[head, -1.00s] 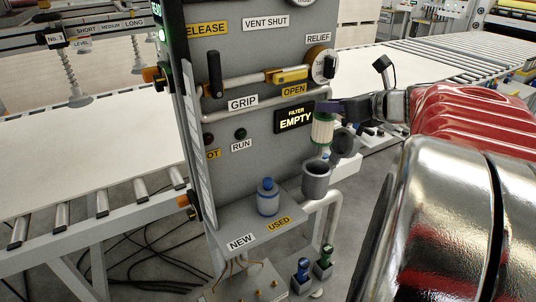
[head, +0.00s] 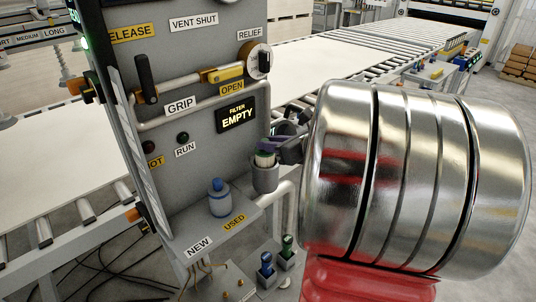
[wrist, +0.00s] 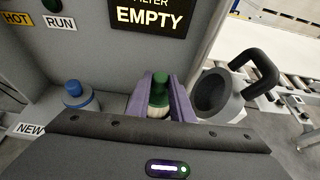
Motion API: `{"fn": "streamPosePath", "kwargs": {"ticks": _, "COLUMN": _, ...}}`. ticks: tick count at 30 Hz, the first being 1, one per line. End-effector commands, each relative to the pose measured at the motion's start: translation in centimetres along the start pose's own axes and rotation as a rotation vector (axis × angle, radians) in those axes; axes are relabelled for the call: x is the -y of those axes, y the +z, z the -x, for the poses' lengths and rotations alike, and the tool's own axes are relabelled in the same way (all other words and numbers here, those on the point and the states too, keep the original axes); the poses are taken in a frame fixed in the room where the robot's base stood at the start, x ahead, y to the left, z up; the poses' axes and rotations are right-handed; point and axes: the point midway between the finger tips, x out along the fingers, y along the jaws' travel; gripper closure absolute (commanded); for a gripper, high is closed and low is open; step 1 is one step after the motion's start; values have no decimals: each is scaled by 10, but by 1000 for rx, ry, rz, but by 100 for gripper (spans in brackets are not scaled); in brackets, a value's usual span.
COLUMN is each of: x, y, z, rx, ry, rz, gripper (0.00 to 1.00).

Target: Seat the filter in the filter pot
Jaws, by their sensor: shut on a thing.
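My gripper (head: 268,147) has purple fingers and is shut on the filter (head: 264,159), a pale cylinder with a green top. The wrist view shows the filter (wrist: 160,94) upright between the two fingers (wrist: 160,98). In the head view the filter's lower part is inside the mouth of the grey filter pot (head: 265,180). Whether it touches the bottom is hidden. In the wrist view the pot's open lid (wrist: 217,92), with a black handle, stands to the right of the filter. The display (head: 237,115) reads FILTER EMPTY.
Two small bottles, blue (head: 266,262) and green (head: 287,245), stand lower down. The panel (head: 195,60) rises close behind.

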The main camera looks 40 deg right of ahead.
Motion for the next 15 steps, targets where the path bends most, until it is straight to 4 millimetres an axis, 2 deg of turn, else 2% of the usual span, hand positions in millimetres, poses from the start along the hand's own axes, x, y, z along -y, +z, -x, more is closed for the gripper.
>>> {"fn": "streamPosePath", "kwargs": {"ticks": 7, "x": 0, "y": -3, "z": -2, "rx": 0, "ry": 1, "rz": -1, "gripper": 100}}
{"fn": "streamPosePath", "kwargs": {"ticks": 15, "x": -1, "y": -35, "z": -15, "rx": -2, "ry": 3, "rz": -2, "gripper": 100}}
